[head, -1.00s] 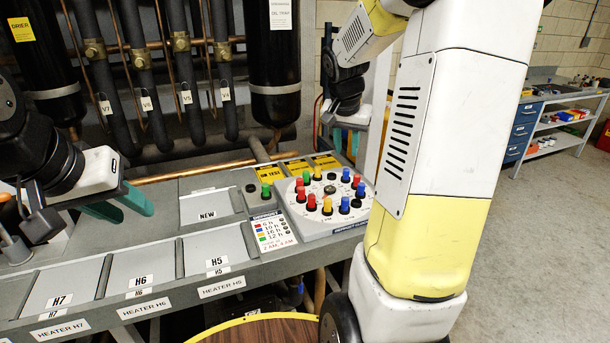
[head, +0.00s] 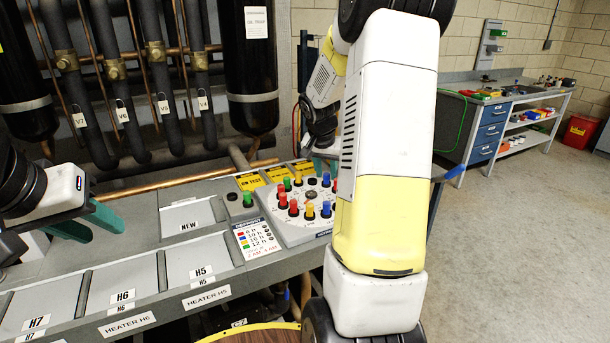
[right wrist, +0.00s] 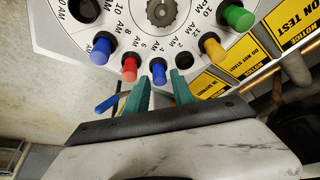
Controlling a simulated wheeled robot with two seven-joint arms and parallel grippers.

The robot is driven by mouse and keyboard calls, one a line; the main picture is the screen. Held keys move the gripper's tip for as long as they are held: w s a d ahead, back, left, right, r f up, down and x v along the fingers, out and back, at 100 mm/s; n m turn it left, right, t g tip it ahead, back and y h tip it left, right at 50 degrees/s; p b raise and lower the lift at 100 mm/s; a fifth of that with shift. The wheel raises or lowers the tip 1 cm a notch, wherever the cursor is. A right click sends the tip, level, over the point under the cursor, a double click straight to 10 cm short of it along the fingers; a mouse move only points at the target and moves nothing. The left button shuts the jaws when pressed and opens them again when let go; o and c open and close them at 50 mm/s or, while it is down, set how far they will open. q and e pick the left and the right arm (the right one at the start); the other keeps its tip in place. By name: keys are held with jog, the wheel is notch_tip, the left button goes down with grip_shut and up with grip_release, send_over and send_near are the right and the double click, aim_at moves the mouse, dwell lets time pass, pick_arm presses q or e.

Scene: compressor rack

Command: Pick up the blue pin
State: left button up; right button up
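A round timer dial (head: 290,228) on the panel carries several red, blue, yellow and green pins. In the right wrist view a blue pin (right wrist: 158,70) stands in the dial's rim, just ahead of the gap between my fingertips. Another blue pin (right wrist: 100,51) stands further left, past a red pin (right wrist: 130,69). My right gripper (right wrist: 160,80) is open and empty, its teal fingers pointing at the rim. In the head view it is at the dial's far right edge, partly hidden by my arm. My left gripper (head: 106,233) is open and empty over the panel's left part.
A yellow pin (right wrist: 212,48) and an empty dark hole (right wrist: 185,59) lie to the right of the nearest blue pin. A blue rod-like piece (right wrist: 107,103) shows beside my left finger. Yellow notice labels (head: 250,182) lie behind the dial. A workbench (head: 500,110) stands at the far right.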

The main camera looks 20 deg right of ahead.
aim_at(326, 174)
grip_shut()
notch_tip(326, 174, up, 10)
dwell(0.6)
